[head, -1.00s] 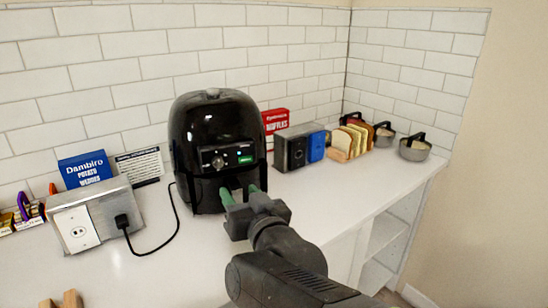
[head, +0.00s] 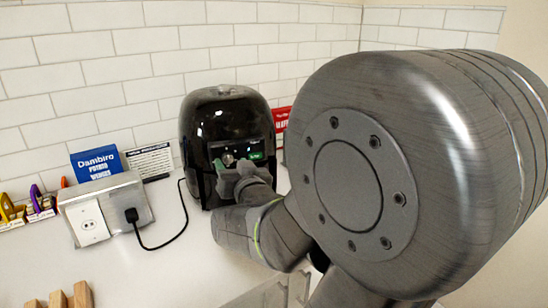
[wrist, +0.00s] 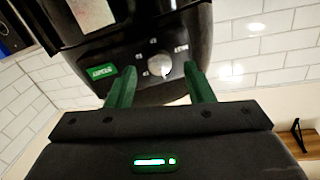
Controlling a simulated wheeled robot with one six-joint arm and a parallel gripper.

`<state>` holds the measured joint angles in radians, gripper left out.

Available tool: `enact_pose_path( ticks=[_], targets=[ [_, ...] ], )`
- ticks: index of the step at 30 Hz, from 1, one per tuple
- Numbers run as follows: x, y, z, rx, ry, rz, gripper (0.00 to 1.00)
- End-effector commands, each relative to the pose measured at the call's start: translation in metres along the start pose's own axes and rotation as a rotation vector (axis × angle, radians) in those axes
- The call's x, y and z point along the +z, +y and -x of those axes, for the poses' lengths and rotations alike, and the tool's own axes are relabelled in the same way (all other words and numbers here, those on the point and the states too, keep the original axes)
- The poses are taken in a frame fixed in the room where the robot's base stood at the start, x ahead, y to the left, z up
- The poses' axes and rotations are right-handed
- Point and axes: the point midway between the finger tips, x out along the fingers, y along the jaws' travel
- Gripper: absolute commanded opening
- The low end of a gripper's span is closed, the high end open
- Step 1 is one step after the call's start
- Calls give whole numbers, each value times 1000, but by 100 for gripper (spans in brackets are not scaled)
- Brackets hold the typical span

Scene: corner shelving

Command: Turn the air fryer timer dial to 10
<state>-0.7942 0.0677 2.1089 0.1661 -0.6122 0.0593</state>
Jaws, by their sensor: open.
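The black air fryer (head: 222,122) stands upright on the counter against the tiled wall. Its front panel has a silver round timer dial (head: 228,160) and a green lit display (head: 257,155). In the wrist view the dial (wrist: 159,65) shows with small marks around it, too blurred to read its setting. My gripper (wrist: 160,78) is open, with its two green fingers on either side of the dial in that view. I cannot tell whether the fingers touch it. In the head view my gripper (head: 236,168) is at the fryer's front and partly covers the panel.
A metal outlet box (head: 110,210) with a black plug and cord stands left of the fryer. A blue box (head: 97,163) and a printed card (head: 150,162) stand behind it. A red box (head: 281,118) is at right. My arm hides the right side of the counter.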

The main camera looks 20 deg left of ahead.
Motion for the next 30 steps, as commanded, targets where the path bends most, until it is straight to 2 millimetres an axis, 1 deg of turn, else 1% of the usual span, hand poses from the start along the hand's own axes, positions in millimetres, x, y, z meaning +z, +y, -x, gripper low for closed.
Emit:
enact_pose_path(
  ticks=[3,6,15,16,17,18,22,23,30],
  targets=[
    [0,0,-9,0,-1,0,48],
    [0,0,-13,0,0,0,48],
    [0,0,-14,0,1,0,48],
    [0,0,-14,0,1,0,44],
    [0,0,-14,0,1,0,38],
    [0,0,-14,0,0,0,30],
    [0,0,-14,0,0,0,4],
    [0,0,-14,0,0,0,3],
    [2,0,-14,0,2,-18,3]
  ],
)
